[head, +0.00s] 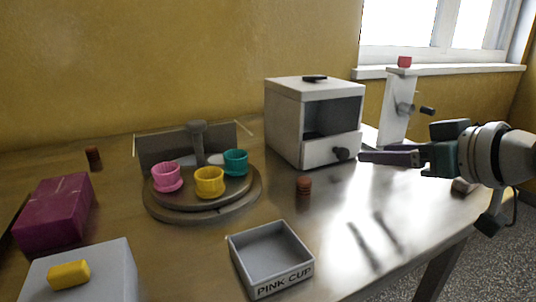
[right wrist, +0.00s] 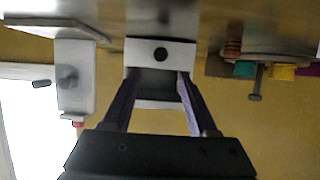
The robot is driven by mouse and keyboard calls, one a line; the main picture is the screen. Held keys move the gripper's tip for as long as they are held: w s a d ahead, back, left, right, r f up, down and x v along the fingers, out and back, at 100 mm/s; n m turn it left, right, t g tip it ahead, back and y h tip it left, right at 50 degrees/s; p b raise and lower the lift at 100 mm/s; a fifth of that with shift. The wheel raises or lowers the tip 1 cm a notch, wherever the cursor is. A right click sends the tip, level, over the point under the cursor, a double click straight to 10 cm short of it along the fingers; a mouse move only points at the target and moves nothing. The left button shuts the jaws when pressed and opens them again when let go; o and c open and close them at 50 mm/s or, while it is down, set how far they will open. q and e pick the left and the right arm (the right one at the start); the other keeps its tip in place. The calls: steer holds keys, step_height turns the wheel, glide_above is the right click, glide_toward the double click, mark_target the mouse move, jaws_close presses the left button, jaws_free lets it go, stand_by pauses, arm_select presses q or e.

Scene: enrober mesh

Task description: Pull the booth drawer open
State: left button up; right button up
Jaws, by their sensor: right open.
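The booth (head: 283,123) is a white box with a dark window and a black piece on top, standing at the back of the table. Its drawer (head: 318,153) is the white lower front with a round dark knob (head: 342,154); the front looks about flush with the booth. The right wrist view shows the drawer front (right wrist: 180,55) and knob (right wrist: 160,54) upside down, between and beyond my fingers. My right gripper (head: 362,157) is open and empty, with its fingertips close to the knob; contact is not clear. The fingers also show in the right wrist view (right wrist: 159,78). My left gripper is not in view.
A turntable (head: 160,208) with pink, yellow and teal cups stands left of the booth. A brown stack (head: 303,186) stands in front of the booth. A grey PINK CUP tray (head: 270,280) lies nearer. A white stand (head: 397,105) with a red block is behind right.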

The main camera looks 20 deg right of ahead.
mark_target(346, 153)
steer(key=b+x, duration=0.2)
steer(key=x, duration=0.5)
steer(key=shift+s+f, duration=0.15)
steer(key=shift+w+a+f+b, duration=0.15)
steer(key=shift+w+b, duration=0.15)
steer(key=shift+w, duration=0.4)
jaws_close()
stand_by(0.6)
